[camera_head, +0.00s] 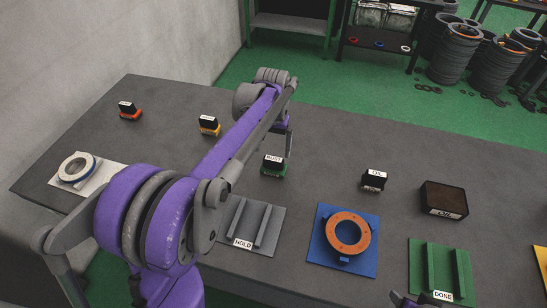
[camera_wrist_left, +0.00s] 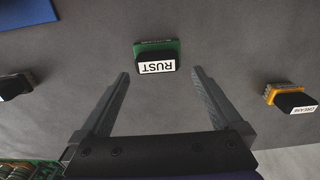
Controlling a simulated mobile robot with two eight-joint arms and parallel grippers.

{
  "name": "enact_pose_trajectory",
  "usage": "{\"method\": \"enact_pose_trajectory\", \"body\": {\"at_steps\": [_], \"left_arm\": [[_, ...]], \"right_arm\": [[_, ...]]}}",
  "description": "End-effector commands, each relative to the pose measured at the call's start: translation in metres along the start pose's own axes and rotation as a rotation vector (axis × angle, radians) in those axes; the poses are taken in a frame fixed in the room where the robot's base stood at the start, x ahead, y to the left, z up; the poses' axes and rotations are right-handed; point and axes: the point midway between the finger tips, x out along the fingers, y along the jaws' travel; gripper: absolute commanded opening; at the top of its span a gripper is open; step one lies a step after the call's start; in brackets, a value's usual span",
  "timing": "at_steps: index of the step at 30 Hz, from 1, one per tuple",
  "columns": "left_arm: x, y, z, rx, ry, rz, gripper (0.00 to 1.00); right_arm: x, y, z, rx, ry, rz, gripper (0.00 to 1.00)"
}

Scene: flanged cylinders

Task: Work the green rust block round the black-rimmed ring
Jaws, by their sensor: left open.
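The green rust block (camera_head: 273,166) has a black top, a green base and a white RUST label, and stands on the grey table. It also shows in the left wrist view (camera_wrist_left: 157,56), upside down, just beyond the fingertips and between their lines. My left gripper (camera_wrist_left: 160,74) is open and empty; in the head view it hangs (camera_head: 289,145) by the block, partly hidden by my arm. An orange ring (camera_head: 333,240) with a thin dark edge lies on a blue plate (camera_head: 328,268). Only a small piece, perhaps of my right gripper, shows at the bottom edge.
A HOLD fixture (camera_head: 225,230) and a green DONE fixture (camera_head: 419,275) have raised rails. A white-and-blue ring (camera_head: 67,168) lies on a pale plate.

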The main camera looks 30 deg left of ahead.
Motion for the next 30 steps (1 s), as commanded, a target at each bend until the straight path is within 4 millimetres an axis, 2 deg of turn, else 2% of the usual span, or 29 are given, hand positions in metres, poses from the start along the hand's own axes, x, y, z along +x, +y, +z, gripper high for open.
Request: {"method": "enact_pose_trajectory", "body": {"at_steps": [3, 6, 11, 14, 17, 20, 24, 30], "left_arm": [[-0.024, 0.000, 0.000, 0.000, 0.000, 0.000, 1.00], [-0.038, 0.000, 0.000, 0.001, 0.000, 0.000, 1.00], [-0.050, 0.001, 0.002, 0.004, 0.004, 0.000, 1.00], [-0.052, 0.008, 0.016, 0.018, 0.030, 0.001, 1.00], [-0.052, 0.019, 0.044, 0.047, 0.084, 0.003, 1.00], [-0.046, 0.032, 0.082, 0.085, 0.159, 0.009, 1.00], [-0.027, 0.045, 0.137, 0.139, 0.268, 0.020, 1.00], [0.011, 0.054, 0.201, 0.202, 0.401, 0.041, 1.00]], "right_arm": [[-0.002, 0.000, -0.002, 0.000, 0.002, 0.000, 0.65], [-0.003, 0.000, -0.003, 0.000, 0.002, 0.000, 0.65], [-0.003, 0.000, -0.003, 0.000, 0.003, 0.000, 0.65], [-0.003, 0.000, -0.003, 0.000, 0.003, 0.000, 0.65], [-0.003, 0.000, -0.003, 0.000, 0.003, 0.000, 0.65], [-0.003, 0.000, -0.003, 0.000, 0.003, 0.000, 0.65], [-0.003, 0.000, -0.003, 0.000, 0.003, 0.000, 0.65], [-0.003, 0.000, -0.003, 0.000, 0.003, 0.000, 0.65]]}}
